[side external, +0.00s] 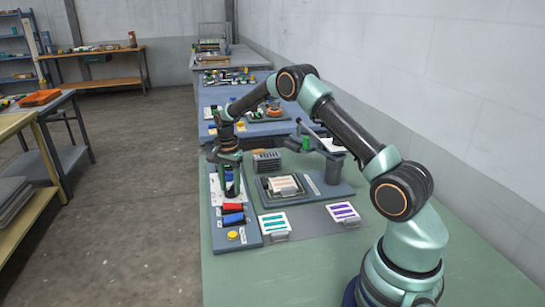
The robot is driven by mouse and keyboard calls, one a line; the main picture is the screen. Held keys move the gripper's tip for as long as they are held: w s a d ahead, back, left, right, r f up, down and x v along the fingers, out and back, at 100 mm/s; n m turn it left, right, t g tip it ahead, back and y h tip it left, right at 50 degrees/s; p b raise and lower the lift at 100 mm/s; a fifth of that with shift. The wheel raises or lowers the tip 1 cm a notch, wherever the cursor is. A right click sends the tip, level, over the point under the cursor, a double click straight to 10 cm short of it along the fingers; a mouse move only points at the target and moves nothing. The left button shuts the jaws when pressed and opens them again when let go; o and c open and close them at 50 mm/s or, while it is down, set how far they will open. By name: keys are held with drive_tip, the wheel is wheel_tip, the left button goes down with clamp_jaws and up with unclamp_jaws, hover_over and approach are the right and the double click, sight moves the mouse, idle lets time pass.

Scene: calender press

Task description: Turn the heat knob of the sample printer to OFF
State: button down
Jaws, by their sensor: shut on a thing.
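The sample printer's control panel (223,238) is a long blue-grey board along the left edge of the green table. My gripper (230,188) points down at the far part of this panel, over its white label plate. It is shut on what seems to be the heat knob there. The fingers hide the knob, so I cannot tell its pointer position, and its markings are too small to read.
Right of the panel, a printing bed (284,187) holds a striped sample, with a lever arm behind it. Two white striped cards (274,223) (343,212) lie in front on a grey mat. A dark ribbed block (266,162) stands close to my gripper. The table's near area is clear.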

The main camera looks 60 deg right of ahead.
drive_tip(key=shift+n, duration=0.3)
drive_tip(key=n, duration=0.6)
drive_tip(key=shift+r, duration=0.1)
drive_tip(key=n, duration=0.6)
drive_tip(key=shift+n, duration=0.4)
drive_tip(key=n, duration=1.2)
drive_tip(key=shift+n, duration=0.3)
drive_tip(key=shift+c, duration=1.6)
unclamp_jaws()
